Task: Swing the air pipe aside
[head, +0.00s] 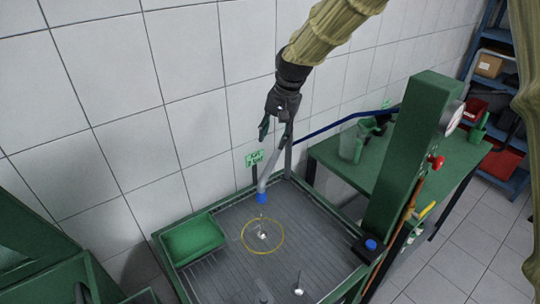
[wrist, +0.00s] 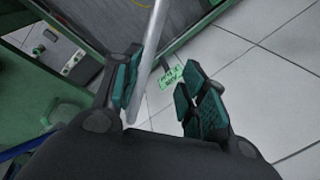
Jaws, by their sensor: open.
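The air pipe (head: 270,175) is a grey tube that slants down from near a thin upright post to a blue tip (head: 262,198), hanging over the ribbed tray. In the wrist view the pipe (wrist: 155,45) runs between the finger pads, nearer the left one; I cannot tell whether it touches that pad. My gripper (head: 274,130) is open at the upper end of the pipe, near the white wall. Its spread teal pads (wrist: 160,92) also show in the wrist view. Part of the pipe's upper end is hidden by a finger.
The ribbed tray (head: 225,222) has a green bin (head: 192,240) and a yellow ring (head: 262,236) around a small part. A green column (head: 408,150) with a gauge stands to the right. A green sign (head: 254,158) and blue hose (head: 335,122) are close to the gripper.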

